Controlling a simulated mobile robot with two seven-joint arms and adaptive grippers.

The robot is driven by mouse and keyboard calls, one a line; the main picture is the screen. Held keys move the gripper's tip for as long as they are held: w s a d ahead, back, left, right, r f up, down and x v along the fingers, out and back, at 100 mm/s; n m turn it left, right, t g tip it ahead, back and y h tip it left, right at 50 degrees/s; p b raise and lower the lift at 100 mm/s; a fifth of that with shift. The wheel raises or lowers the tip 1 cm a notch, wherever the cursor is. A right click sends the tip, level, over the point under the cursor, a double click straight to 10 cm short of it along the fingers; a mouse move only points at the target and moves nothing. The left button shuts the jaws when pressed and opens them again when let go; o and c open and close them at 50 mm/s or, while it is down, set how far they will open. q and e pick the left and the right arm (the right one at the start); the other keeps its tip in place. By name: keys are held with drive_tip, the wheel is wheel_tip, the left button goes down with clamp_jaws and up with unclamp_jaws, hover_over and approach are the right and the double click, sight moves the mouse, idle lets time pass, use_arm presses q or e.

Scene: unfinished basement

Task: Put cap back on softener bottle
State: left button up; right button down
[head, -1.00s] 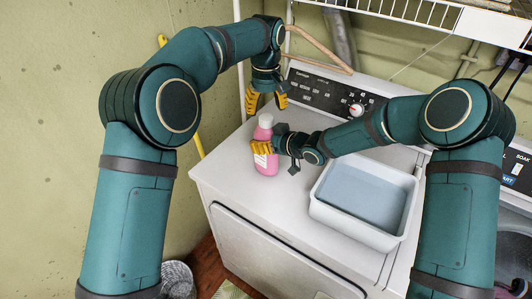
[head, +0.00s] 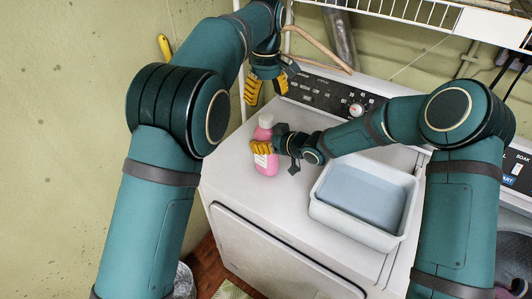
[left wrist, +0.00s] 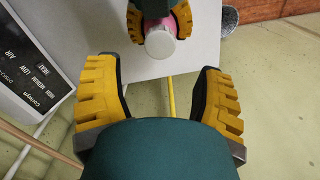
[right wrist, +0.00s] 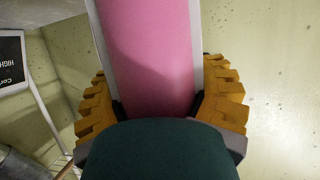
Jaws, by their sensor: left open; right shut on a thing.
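The pink softener bottle (head: 267,166) stands upright near the dryer's left edge. Its pale cap (head: 265,120) sits on top; I cannot tell how firmly it is seated. My right gripper (head: 262,147) is shut around the bottle's upper body, and pink fills the space between its fingers in the right wrist view (right wrist: 150,60). My left gripper (head: 267,86) is open and empty, above and behind the bottle, apart from it. In the left wrist view, the cap (left wrist: 161,44) shows beyond the open fingers, with a little pink bottle (left wrist: 155,13) behind it.
The white dryer top (head: 240,190) is clear in front of the bottle. A pale tub (head: 360,236) stands right of it. The control panel (head: 325,92) runs along the back, under a wire shelf (head: 400,12). A wall stands at left.

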sight(266, 117)
use_arm(q)
drive_tip(key=shift+f, duration=4.05)
drive_tip(key=shift+c, duration=0.2)
clamp_jaws()
drive_tip(key=shift+m, duration=1.6)
unclamp_jaws()
